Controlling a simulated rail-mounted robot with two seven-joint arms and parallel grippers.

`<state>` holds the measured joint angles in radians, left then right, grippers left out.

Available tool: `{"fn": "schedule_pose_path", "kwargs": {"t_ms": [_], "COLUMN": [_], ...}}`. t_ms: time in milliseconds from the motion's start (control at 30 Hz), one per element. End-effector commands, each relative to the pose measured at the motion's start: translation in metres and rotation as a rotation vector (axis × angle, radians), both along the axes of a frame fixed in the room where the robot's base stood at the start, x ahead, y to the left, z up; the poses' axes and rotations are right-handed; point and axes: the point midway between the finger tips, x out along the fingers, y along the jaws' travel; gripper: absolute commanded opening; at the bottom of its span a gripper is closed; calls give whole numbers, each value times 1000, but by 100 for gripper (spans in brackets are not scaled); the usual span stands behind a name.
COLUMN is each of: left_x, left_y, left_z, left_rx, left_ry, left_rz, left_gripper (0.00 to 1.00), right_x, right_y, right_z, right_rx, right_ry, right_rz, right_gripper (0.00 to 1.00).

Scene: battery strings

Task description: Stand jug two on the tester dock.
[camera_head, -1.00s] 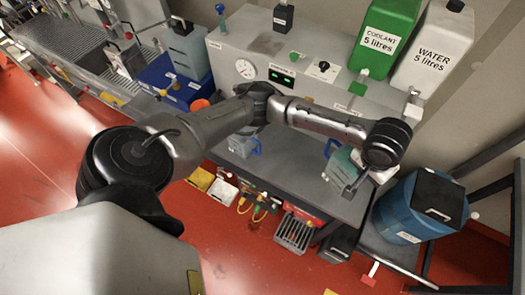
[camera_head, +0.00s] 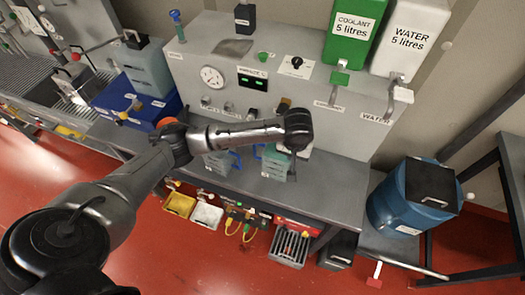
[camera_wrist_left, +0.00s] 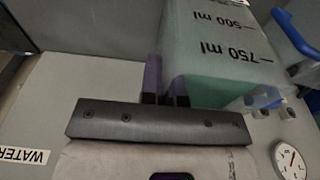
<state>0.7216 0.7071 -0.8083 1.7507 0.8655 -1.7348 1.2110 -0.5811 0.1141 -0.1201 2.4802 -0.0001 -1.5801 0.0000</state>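A clear jug (camera_head: 274,166) with pale green liquid and a blue handle is in front of the grey panel, over the bench. Its 500 and 750 ml marks show in the wrist view (camera_wrist_left: 215,50). My left gripper (camera_wrist_left: 165,90) has its purple fingers close together at the jug's side, apparently pinching it. In the head view my wrist covers the jug's top. Whether its base touches the bench is unclear. A second jug (camera_head: 216,160) with a blue handle stands just left of it. No jug number is legible, and I cannot pick out the tester dock. My right gripper is out of view.
The panel carries a round gauge (camera_head: 212,77), a green-lit display (camera_head: 253,82) and coolant and water taps (camera_head: 395,90). The bench (camera_head: 335,190) is clear to the right. A blue drum (camera_head: 390,205) stands beyond it. A blue crate (camera_head: 135,100) is on the left.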

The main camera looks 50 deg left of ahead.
Motion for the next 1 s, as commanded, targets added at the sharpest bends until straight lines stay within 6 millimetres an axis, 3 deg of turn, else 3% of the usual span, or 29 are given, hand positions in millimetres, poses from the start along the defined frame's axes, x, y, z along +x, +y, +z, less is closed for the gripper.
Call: {"fn": "schedule_pose_path", "kwargs": {"t_ms": [100, 333, 1000], "left_x": [-2, -6, -10], "left_y": [26, 60, 99], "left_z": [-11, -29, -54], "left_rx": [4, 2, 3], "left_ry": [0, -1, -1], "left_rz": [4, 3, 1], "left_gripper": [0, 0, 0], "right_x": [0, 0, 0], "right_y": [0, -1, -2], "right_z": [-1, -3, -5], "right_rx": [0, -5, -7], "right_ry": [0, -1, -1], "right_rz": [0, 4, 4], "right_gripper": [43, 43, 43]}}
